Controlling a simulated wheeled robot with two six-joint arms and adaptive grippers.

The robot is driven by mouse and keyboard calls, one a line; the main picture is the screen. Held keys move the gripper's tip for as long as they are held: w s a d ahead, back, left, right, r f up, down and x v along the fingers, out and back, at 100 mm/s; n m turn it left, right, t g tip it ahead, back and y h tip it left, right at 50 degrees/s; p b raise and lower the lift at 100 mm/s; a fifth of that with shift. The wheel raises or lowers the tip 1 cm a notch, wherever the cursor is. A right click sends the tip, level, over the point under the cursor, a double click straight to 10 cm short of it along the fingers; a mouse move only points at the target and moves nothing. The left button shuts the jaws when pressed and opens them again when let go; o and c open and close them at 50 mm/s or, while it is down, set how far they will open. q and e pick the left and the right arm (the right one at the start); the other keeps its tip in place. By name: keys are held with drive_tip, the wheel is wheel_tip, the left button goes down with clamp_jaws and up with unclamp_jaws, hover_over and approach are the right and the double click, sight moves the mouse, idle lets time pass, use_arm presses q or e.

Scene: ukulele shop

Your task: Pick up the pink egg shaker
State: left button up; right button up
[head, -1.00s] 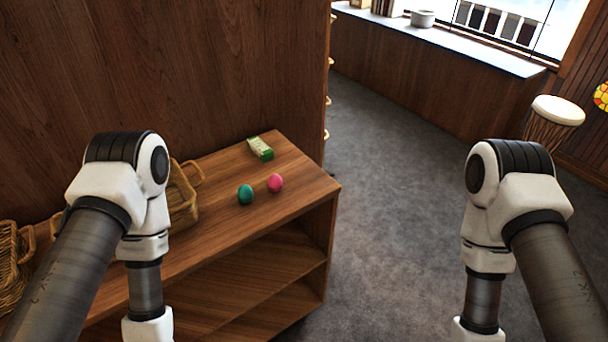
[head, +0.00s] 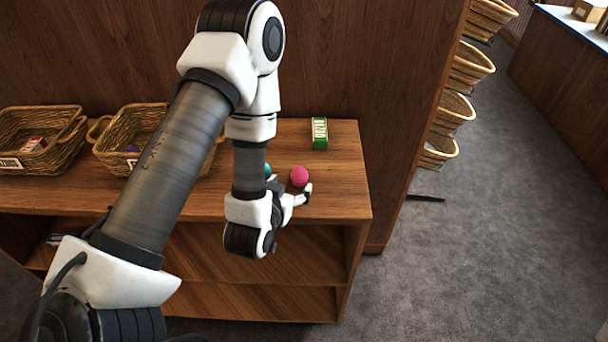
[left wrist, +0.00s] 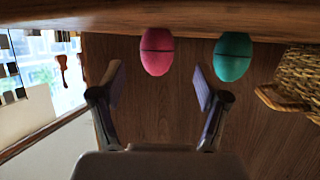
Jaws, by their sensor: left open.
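The pink egg shaker (head: 299,176) sits on the wooden shelf top, near its right end. It also shows in the left wrist view (left wrist: 157,52), a dark band around it, ahead of the gap between the fingers. My left gripper (head: 291,190) is open and empty, just on the near side of the pink egg. Its two spread fingers show in the left wrist view (left wrist: 158,88). A teal egg shaker (left wrist: 232,57) stands beside the pink one, outside the finger gap; in the head view my gripper and arm partly hide it. My right gripper is out of view.
Wicker baskets (head: 40,140) stand at the left, one partly behind my arm. A wooden panel (head: 375,60) rises behind. Carpet (head: 480,250) at the right is open.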

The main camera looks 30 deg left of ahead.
sight(296, 180)
use_arm(q)
drive_tip(key=f+b, duration=0.1)
drive_tip(key=b, duration=0.2)
drive_tip(key=shift+w, duration=0.55)
drive_tip(key=x, duration=0.4)
drive_tip(key=shift+w+r+p, duration=0.2)
drive_tip(key=shift+w+p, duration=0.15)
drive_tip(key=shift+p, duration=0.05)
drive_tip(key=shift+w+a+f, duration=0.1)
drive_tip(key=shift+w+f, duration=0.1)
drive_tip(key=shift+w, duration=0.05)
drive_tip(key=c, duration=1.3)
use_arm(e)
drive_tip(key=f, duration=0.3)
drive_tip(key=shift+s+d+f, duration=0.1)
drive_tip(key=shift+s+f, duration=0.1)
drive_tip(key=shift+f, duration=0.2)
